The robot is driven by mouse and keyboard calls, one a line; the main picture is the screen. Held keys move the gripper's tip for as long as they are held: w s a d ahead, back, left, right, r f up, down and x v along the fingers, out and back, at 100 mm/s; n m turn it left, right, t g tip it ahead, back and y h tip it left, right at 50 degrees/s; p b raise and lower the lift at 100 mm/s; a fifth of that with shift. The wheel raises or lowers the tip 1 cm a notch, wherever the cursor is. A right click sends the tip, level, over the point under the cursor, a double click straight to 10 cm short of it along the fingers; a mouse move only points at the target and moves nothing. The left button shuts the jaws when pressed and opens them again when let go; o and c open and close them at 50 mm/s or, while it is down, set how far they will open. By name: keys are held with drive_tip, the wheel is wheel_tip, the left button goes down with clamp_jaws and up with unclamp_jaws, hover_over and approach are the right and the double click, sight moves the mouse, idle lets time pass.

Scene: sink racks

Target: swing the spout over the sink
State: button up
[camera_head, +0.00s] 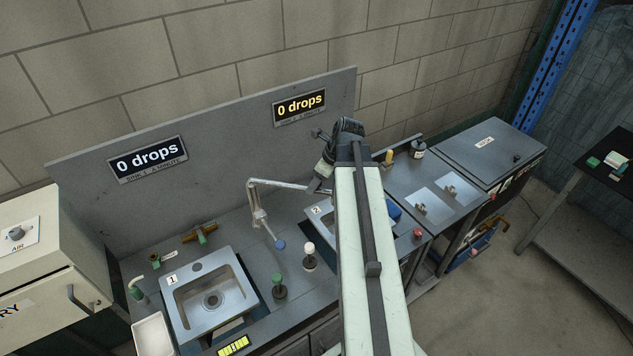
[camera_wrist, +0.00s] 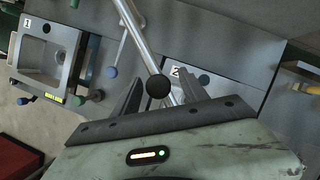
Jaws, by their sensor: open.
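The spout (camera_head: 280,184) is a thin silver pipe on an upright between the two sinks, reaching right toward sink 2. In the wrist view the spout (camera_wrist: 132,25) runs down to a dark round knob (camera_wrist: 158,86) between the fingers. My gripper (camera_wrist: 158,95) is open, one finger on each side of the pipe; contact cannot be told. In the head view my gripper (camera_head: 322,180) is at the spout's right end and partly hides it. Sink 1 (camera_head: 240,277) is fully visible at left. Sink 2 (camera_head: 312,222) is mostly hidden by my arm.
A blue-tipped lever (camera_head: 280,245) hangs by the spout's upright. A white-topped knob (camera_head: 309,248) and a green knob (camera_head: 279,281) stand in front. The backboard carries two displays (camera_head: 147,159) reading "0 drops". A grey-lidded cabinet (camera_head: 480,150) is at right.

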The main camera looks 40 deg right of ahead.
drive_tip(key=p+v, duration=0.7)
drive_tip(key=shift+r, duration=0.35)
drive_tip(key=shift+s+d, duration=0.1)
drive_tip(key=shift+s+f, duration=0.1)
